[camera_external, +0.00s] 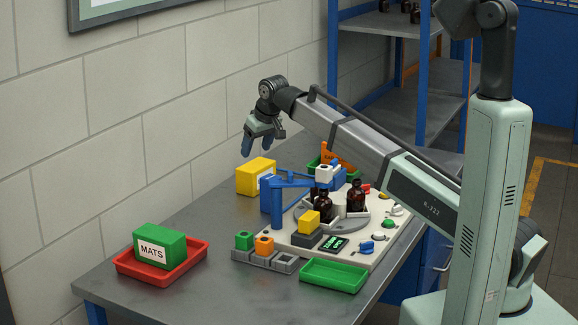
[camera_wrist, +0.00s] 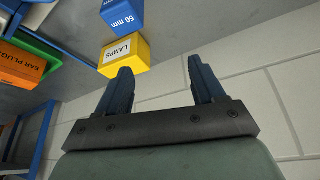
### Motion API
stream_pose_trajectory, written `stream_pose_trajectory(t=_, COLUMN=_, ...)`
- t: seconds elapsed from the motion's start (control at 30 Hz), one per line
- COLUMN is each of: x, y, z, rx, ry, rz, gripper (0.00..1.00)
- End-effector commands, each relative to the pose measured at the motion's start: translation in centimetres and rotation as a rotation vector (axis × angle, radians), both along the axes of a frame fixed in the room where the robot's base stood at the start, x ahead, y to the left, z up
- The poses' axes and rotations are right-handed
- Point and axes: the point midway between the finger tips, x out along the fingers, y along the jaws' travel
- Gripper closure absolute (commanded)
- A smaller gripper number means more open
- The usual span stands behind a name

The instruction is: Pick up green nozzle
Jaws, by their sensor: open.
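The green nozzle (camera_external: 244,240) looks like a small green block in the left slot of a grey rack (camera_external: 283,266) at the front of the table. An orange block (camera_external: 264,245) sits beside it, and the right slot looks empty. My gripper (camera_external: 256,147) is raised well above the back of the table, near the wall, far from the rack. Its two blue fingers are apart with nothing between them, as the wrist view (camera_wrist: 160,76) also shows. The green nozzle is not visible in the wrist view.
A blue frame (camera_external: 290,184), amber bottles (camera_external: 323,205) and a yellow block (camera_external: 309,221) stand behind the rack. A green tray (camera_external: 335,275) lies at its right, a red tray (camera_external: 128,268) with a green MATS box at left. A yellow LAMPS box (camera_wrist: 124,58) is below my gripper.

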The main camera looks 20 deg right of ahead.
Motion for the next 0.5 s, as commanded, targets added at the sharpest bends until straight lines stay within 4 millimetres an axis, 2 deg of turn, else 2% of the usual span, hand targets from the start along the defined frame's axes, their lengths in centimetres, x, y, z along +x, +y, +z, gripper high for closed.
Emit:
stream_pose_trajectory(t=0.03, x=-2.8, y=1.7, z=-0.2, rx=-0.012, ry=0.020, rz=0.041, gripper=0.32)
stream_pose_trajectory(t=0.1, x=-6.4, y=3.7, z=-0.5, rx=-0.033, ry=0.057, rz=0.096, gripper=0.32)
stream_pose_trajectory(t=0.3, x=-16.4, y=7.2, z=-1.8, rx=-0.095, ry=0.173, rz=0.247, gripper=0.32)
stream_pose_trajectory(t=0.4, x=-20.2, y=8.0, z=-2.2, rx=-0.121, ry=0.219, rz=0.305, gripper=0.32)
stream_pose_trajectory(t=0.5, x=-22.6, y=8.4, z=-2.4, rx=-0.139, ry=0.250, rz=0.343, gripper=0.32)
